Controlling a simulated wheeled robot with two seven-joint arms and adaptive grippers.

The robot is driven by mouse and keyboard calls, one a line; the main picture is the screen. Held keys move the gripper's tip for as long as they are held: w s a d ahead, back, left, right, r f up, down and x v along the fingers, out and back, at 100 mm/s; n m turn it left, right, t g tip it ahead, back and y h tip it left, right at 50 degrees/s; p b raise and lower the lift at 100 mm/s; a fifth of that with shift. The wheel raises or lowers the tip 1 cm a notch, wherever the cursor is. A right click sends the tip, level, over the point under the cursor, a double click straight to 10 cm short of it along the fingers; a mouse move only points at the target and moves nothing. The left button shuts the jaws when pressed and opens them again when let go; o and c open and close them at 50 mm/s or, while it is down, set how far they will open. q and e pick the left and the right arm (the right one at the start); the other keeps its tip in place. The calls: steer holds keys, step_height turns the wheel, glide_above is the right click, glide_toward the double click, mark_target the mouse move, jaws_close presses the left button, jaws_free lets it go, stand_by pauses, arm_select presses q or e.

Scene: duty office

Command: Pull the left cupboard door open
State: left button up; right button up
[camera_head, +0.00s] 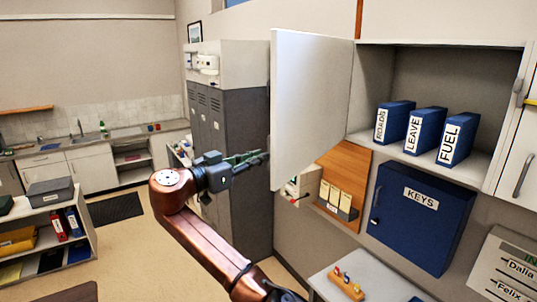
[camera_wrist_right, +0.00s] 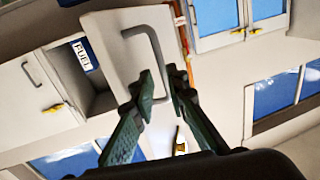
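The left cupboard door (camera_head: 312,105) is a white panel that stands swung well out from the cupboard, baring its shelf. In the right wrist view, its outer face (camera_wrist_right: 115,60) carries a grey bar handle (camera_wrist_right: 157,60). My right gripper (camera_head: 265,157) is beside the door's free edge, at its lower part. In the right wrist view, its green fingers (camera_wrist_right: 162,80) are apart, and the handle's lower part shows between them with a gap. Contact is not clear. The handle is mostly hidden by the door in the head view. My left gripper is not in view.
Blue binders (camera_head: 412,130) stand in the open cupboard (camera_head: 440,55). A blue key cabinet (camera_head: 420,215) and a wooden board (camera_head: 342,180) hang below. Tall grey lockers (camera_head: 235,130) stand behind my right gripper. The right cupboard door (camera_head: 520,150) is closed.

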steer(key=v, duration=0.7)
